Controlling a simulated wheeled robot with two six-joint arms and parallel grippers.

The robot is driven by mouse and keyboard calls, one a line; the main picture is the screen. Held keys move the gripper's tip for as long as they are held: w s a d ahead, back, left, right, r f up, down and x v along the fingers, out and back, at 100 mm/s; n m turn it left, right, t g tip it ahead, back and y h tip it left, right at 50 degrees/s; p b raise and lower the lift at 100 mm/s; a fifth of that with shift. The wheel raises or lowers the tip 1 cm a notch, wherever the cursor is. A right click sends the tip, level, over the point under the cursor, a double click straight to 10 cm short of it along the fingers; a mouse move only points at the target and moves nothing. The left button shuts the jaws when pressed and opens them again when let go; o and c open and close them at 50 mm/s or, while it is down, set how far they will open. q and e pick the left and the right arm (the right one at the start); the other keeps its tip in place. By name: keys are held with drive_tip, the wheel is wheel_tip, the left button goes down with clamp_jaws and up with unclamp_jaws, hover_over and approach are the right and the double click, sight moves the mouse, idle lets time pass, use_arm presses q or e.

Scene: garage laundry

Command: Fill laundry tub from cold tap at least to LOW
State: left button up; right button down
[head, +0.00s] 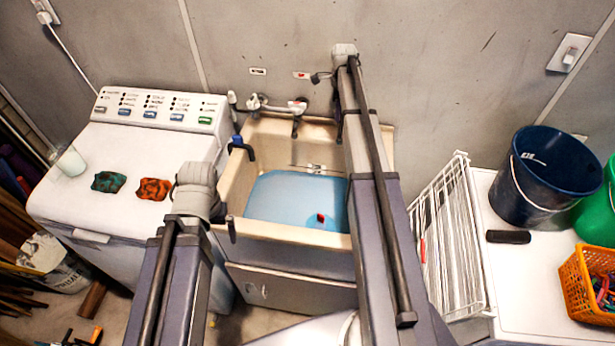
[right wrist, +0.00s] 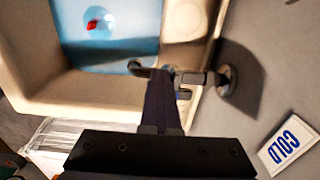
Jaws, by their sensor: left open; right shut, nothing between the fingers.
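The beige laundry tub (head: 378,150) stands against the wall with blue water (head: 285,195) in it. A small red thing (head: 320,217) shows in the water, also in the right wrist view (right wrist: 92,25). A light mark or fitting (head: 315,168) on the tub's back inner wall is too small to read. In the right wrist view, my shut, empty right gripper (right wrist: 165,100) is beside a dark tap (right wrist: 195,78) near the COLD label (right wrist: 285,143); contact cannot be told. No stream is clearly visible. My left gripper (head: 231,228) is over the tub's left front rim, partly hidden.
A white washer (head: 130,190) stands left, with a green sponge (head: 109,182), an orange one (head: 154,189) and a cup (head: 70,162). Another tap (head: 297,107) is on the back wall. Right are a white rack (head: 450,240), a blue bucket (head: 545,180) and an orange basket (head: 590,285).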

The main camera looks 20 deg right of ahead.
drive_tip(key=shift+d+r+p, duration=0.35)
drive_tip(key=shift+r+p, duration=0.25)
drive_tip(key=shift+p, duration=0.15)
drive_tip(key=r+p, duration=0.1)
drive_tip(key=r, duration=0.1)
drive_tip(key=s+r+p, duration=0.1)
drive_tip(key=p, duration=0.1)
drive_tip(key=r+p, duration=0.2)
drive_tip(key=shift+s+a+r, duration=0.2)
drive_tip(key=shift+a+r, duration=0.1)
drive_tip(key=shift+r, duration=0.05)
drive_tip(key=c, duration=1.6)
unclamp_jaws()
